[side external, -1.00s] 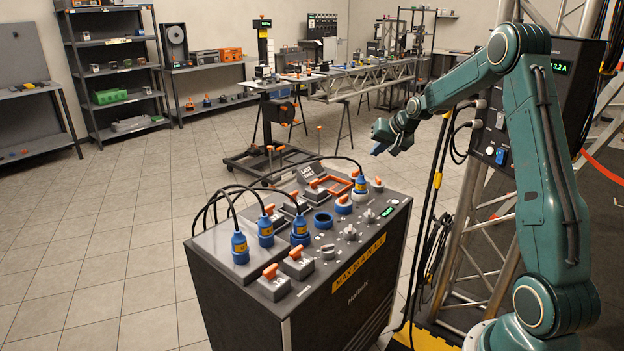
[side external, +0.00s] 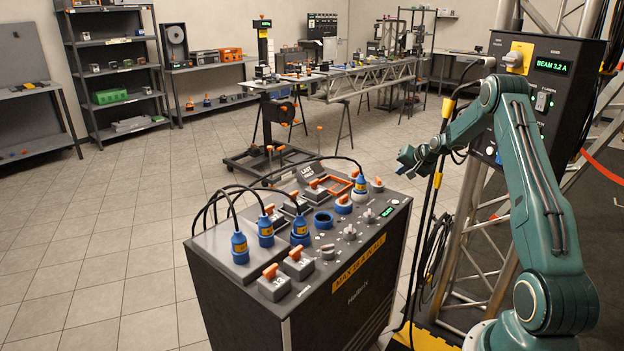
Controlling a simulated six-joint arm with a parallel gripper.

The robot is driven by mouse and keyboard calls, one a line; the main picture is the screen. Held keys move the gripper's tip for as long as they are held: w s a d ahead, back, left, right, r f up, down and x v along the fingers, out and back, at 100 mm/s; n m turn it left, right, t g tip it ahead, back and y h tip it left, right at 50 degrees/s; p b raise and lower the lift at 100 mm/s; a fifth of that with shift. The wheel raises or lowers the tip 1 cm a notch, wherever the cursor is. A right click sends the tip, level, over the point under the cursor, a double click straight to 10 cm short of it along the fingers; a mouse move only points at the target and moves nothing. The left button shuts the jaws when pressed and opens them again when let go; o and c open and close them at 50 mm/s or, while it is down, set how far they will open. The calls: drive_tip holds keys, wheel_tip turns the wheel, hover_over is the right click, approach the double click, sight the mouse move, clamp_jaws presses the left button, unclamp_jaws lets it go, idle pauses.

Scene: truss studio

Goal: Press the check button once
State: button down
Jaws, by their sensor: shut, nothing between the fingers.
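My gripper (side external: 406,158) is at the end of the green arm, in mid-air above and beyond the right end of the black cart (side external: 345,300). It is shut and empty, apart from the cart top. I cannot tell which control is the check button; no readable label marks it. The cart top carries grey knobs (side external: 350,232), a small grey rounded control (side external: 327,251) and a small green display (side external: 387,211). A black box (side external: 575,100) on the truss shows "BEAM 3.2 A", with a grey knob on a yellow plate (side external: 515,58) and a switch (side external: 543,101).
Blue plugs (side external: 240,246) with black cables and orange-levered switches (side external: 273,283) crowd the cart top. The truss (side external: 470,240) and hanging cables stand close to my arm. A workbench (side external: 340,75) and shelves (side external: 112,75) are at the back. The tiled floor at left is clear.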

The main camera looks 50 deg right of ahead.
sight(398, 203)
drive_tip(key=shift+f, duration=0.1)
drive_tip(key=shift+f, duration=4.25)
drive_tip(key=shift+f, duration=0.9)
idle(0.4)
drive_tip(key=shift+r, duration=0.85)
drive_tip(key=shift+r, duration=2.5)
